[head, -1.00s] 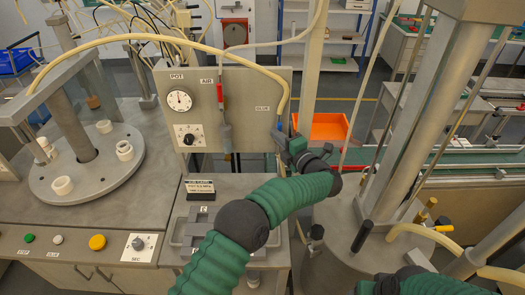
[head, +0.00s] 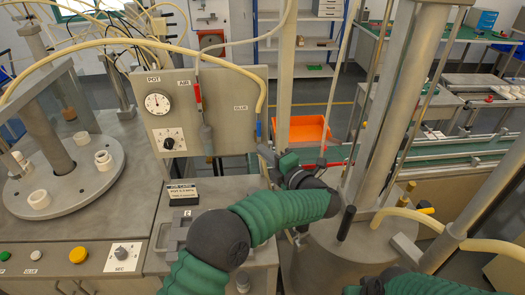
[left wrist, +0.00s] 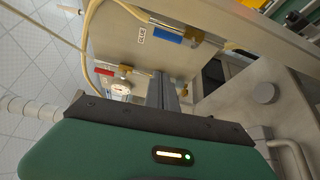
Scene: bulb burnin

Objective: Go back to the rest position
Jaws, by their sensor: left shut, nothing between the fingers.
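My left gripper (head: 264,152) is in front of the lower right edge of the grey panel (head: 225,120), just below the blue-tipped hose end (head: 258,128). It is shut and holds nothing. Its green arm (head: 285,212) reaches up from the bottom middle. In the left wrist view the dark fingers (left wrist: 163,92) lie close together, pointing toward the panel's fittings. I cannot tell whether they touch anything. Part of my right arm (head: 430,284) shows at the bottom right, but its gripper is not in view.
A round turntable (head: 75,190) with white cups stands left. A grey tray (head: 160,237) with a small sign (head: 182,193) lies below the panel. Metal columns (head: 385,130) and a yellow hose (head: 480,242) stand right of my left arm. An orange bin (head: 305,130) sits behind.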

